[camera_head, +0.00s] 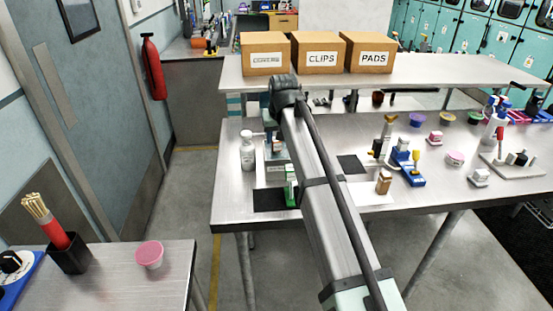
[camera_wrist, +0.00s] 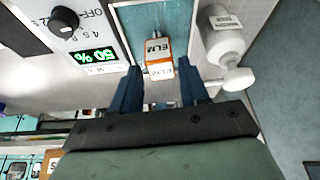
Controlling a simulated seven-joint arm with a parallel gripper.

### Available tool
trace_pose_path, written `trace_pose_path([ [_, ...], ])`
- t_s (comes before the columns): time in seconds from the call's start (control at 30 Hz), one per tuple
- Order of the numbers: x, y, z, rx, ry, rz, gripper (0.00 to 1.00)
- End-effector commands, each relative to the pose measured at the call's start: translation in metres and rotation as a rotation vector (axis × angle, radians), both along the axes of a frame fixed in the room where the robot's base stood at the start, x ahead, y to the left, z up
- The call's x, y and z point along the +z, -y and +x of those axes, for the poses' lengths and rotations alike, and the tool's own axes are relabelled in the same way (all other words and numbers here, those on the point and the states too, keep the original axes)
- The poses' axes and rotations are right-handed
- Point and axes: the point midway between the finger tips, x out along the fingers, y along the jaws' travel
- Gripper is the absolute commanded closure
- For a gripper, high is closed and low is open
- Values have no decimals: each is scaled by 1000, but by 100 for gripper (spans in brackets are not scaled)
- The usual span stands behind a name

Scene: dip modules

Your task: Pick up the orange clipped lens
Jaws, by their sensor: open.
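A small orange and white labelled piece (camera_wrist: 160,68), which looks like the orange clipped lens, shows between my fingers in the wrist view. A second labelled part with an orange edge (camera_wrist: 156,48) adjoins it; I cannot tell whether they are one thing. They lie at a teal-edged tray (camera_wrist: 125,4). My gripper (camera_wrist: 158,76) is open, with its two blue fingers on either side of the piece and visible gaps to both. In the head view my gripper (camera_head: 272,138) is over the far left of the metal table, and the piece cannot be made out there.
A white bottle (camera_head: 247,152) stands close beside my gripper; it also shows in the wrist view (camera_wrist: 222,38). A device with a green display (camera_wrist: 91,55) is on the other side. The metal table (camera_head: 320,130) holds several small items further right.

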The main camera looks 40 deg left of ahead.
Motion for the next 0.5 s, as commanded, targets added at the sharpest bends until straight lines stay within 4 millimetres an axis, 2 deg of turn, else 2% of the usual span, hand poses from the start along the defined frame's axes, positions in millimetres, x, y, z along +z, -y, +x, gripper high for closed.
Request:
trace_pose_path([
  [0.17,-8,-1,1,0,-1,-1,55],
  [0.5,-47,-12,8,0,-1,-2,55],
])
